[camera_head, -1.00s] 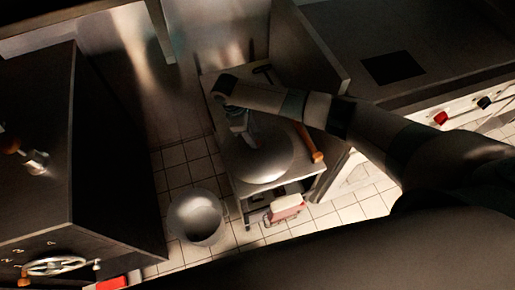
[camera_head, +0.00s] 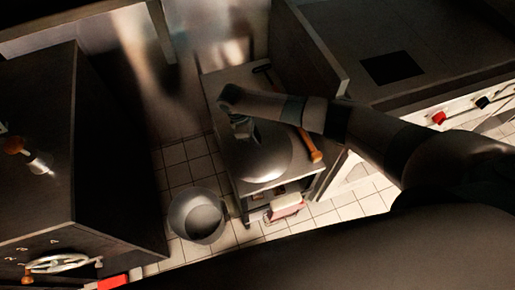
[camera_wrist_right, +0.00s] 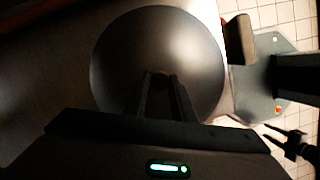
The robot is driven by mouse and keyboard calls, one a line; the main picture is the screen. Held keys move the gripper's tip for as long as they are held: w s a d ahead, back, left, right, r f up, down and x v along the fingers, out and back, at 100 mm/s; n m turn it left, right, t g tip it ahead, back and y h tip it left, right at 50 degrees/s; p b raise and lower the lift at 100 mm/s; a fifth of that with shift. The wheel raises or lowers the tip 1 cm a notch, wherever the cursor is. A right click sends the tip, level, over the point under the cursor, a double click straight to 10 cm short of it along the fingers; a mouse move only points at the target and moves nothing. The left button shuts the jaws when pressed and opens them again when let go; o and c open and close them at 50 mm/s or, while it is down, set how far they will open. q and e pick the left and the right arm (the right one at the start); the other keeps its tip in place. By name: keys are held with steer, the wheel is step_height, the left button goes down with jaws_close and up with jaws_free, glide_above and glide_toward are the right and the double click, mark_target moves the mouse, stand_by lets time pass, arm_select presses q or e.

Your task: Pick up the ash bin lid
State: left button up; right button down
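The ash bin lid seems to be the round, shallow-domed grey metal disc (camera_head: 268,162) on top of the small cart. It fills the upper middle of the right wrist view (camera_wrist_right: 125,50). My right gripper (camera_head: 243,133) points down over the lid's left part in the head view. In the right wrist view its two fingers (camera_wrist_right: 161,76) are a small gap apart in front of the lid. A handle between them cannot be made out, nor whether they touch the lid. A round grey metal bin (camera_head: 197,216) stands on the floor left of the cart.
The cart (camera_head: 228,90) has an orange-brown handle (camera_head: 311,146) at its right and a pinkish-white item (camera_head: 286,206) low at its front. A dark cabinet with a handwheel (camera_head: 57,263) is at left. A counter (camera_head: 440,45) is at right. Tiled floor shows around the bin.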

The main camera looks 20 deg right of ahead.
mark_target(260, 141)
stand_by(0.4)
steer(key=shift+r, duration=0.8)
step_height(260, 141, up, 2)
steer(key=shift+r+b, duration=0.15)
steer(key=shift+b, duration=0.4)
steer(key=s+d+r, duration=0.1)
steer(key=s+r, duration=0.6)
steer(key=s, duration=0.4)
steer(key=shift+s+d+b, duration=0.15)
steer(key=shift+s+b, duration=0.15)
steer(key=shift+b, duration=0.15)
steer(key=shift+r, duration=0.15)
